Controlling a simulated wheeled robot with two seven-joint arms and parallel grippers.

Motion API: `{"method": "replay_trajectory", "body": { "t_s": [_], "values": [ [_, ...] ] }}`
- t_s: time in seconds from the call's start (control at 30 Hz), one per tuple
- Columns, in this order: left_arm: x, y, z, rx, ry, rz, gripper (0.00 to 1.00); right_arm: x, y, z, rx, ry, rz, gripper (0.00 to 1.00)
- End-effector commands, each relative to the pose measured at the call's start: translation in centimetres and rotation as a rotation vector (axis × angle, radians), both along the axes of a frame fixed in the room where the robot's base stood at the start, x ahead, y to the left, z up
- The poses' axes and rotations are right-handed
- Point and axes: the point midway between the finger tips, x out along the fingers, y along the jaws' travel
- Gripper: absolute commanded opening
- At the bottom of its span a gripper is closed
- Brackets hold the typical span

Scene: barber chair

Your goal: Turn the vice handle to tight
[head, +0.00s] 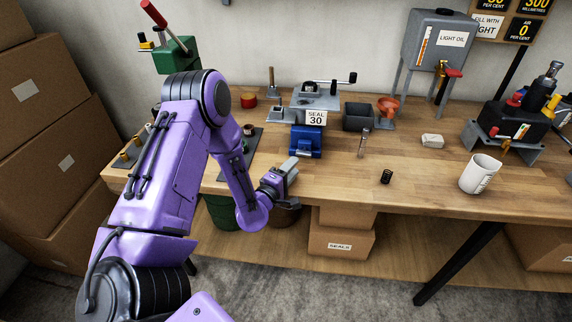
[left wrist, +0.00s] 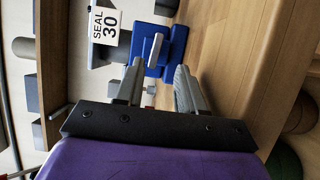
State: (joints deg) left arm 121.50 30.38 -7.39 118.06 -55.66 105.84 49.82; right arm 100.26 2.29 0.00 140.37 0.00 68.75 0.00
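The blue vice (head: 306,142) stands at the front edge of the wooden bench, under the SEAL 30 sign. In the left wrist view the vice (left wrist: 176,50) shows with a short grey handle (left wrist: 155,49) on its front face. In the head view I cannot clearly make out the handle beside my gripper. My left gripper (head: 291,166) is just in front of and below the vice. In the left wrist view its two grey fingers (left wrist: 159,88) are apart with nothing between them, and the handle lies beyond their tips. My right gripper is in neither view.
The SEAL 30 sign (head: 316,118) hangs from a grey fixture with a black-knobbed crank (head: 340,81). A glass vial (head: 363,142), black spring (head: 386,176) and white mug (head: 480,174) stand to the right. Boxes (head: 341,235) sit below. The bench front between spring and vice is clear.

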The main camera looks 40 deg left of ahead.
Motion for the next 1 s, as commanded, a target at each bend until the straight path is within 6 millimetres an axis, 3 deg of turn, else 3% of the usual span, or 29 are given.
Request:
{"method": "replay_trajectory", "body": {
  "t_s": [0.03, 0.43, 1.0],
  "values": [
    [-2.2, -0.1, -2.6, -0.008, 0.070, 0.007, 0.38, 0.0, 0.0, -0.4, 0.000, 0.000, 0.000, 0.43],
    [-5.2, -2.4, -1.5, 0.008, 0.065, 0.001, 0.38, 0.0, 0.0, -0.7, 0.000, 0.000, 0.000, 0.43],
    [-5.8, -3.0, -0.8, 0.010, 0.053, -0.005, 0.38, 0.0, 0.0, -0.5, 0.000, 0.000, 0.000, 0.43]
  ]
}}
